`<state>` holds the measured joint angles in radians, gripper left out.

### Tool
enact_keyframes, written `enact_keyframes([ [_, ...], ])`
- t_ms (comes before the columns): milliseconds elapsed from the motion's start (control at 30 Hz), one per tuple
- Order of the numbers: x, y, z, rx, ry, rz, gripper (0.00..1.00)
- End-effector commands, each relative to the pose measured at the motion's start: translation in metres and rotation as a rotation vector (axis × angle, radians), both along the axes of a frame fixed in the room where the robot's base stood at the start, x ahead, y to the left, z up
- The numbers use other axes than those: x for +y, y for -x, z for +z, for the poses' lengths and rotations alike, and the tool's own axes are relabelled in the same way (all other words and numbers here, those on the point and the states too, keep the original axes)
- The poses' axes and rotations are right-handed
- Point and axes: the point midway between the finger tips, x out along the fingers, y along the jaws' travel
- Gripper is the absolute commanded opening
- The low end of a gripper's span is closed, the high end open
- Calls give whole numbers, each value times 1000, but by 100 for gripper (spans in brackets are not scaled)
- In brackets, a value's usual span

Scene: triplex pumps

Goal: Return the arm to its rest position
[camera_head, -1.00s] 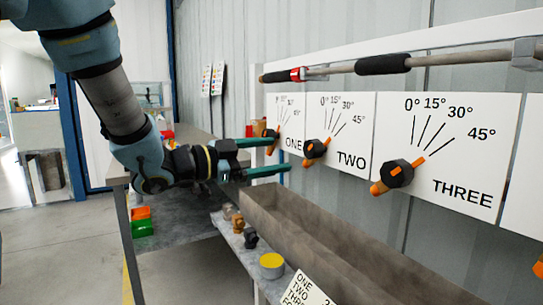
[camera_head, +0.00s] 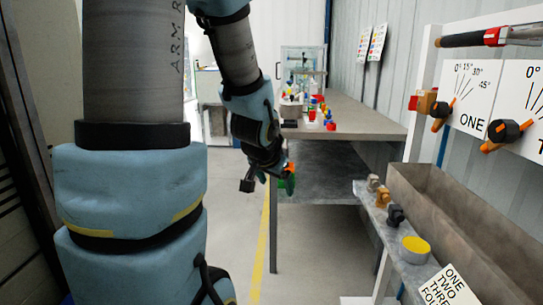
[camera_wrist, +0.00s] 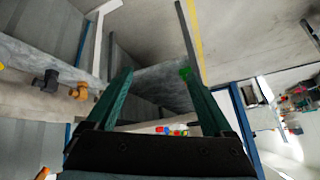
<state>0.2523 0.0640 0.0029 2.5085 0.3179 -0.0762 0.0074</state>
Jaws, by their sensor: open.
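My arm (camera_head: 130,180) fills the left of the head view, folded close to the camera, with its wrist part (camera_head: 262,145) hanging beside the workbench. In the wrist view my gripper (camera_wrist: 157,78) shows two dark green fingers spread well apart, with nothing between them. In the head view the fingers are hard to tell apart from the small green and orange things behind the wrist.
The workbench (camera_head: 360,120) carries several small coloured objects. A grey trough (camera_head: 450,230) and a ledge with a yellow-topped can (camera_head: 415,248) stand at the right. The floor (camera_head: 310,225) with its yellow line is clear in the middle.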

Motion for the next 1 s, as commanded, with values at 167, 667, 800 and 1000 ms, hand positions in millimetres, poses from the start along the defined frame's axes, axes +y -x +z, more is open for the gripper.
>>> enact_keyframes([
  [167, 57, 56, -29, 282, -10, 278, 86],
  [667, 77, 111, 38, 517, 19, 459, 86],
  [800, 77, 111, 68, 517, 18, 459, 86],
  [1000, 77, 111, 85, 516, 18, 458, 86],
])
